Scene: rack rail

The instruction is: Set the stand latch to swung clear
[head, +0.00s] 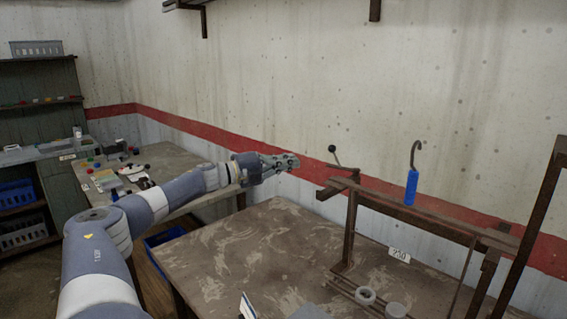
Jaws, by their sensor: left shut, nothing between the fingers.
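The stand (351,230) is a rusty metal frame with a long rail (440,217) on the table. At the rail's left end is a thin lever with a dark ball knob (332,148), which looks like the stand latch; it tilts up and to the left. My left gripper (295,161) is shut and empty, in the air left of the knob and seemingly apart from it; the depth gap is hard to judge. A blue-handled hook (411,187) stands upright at the rail. My right gripper is out of view.
The brown table (245,250) is mostly bare on its left. Grey round pieces (366,296) and a number tag (399,254) are at the stand. A side table (170,160) with small objects and a green shelf (40,75) are at the left. A wall is close behind.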

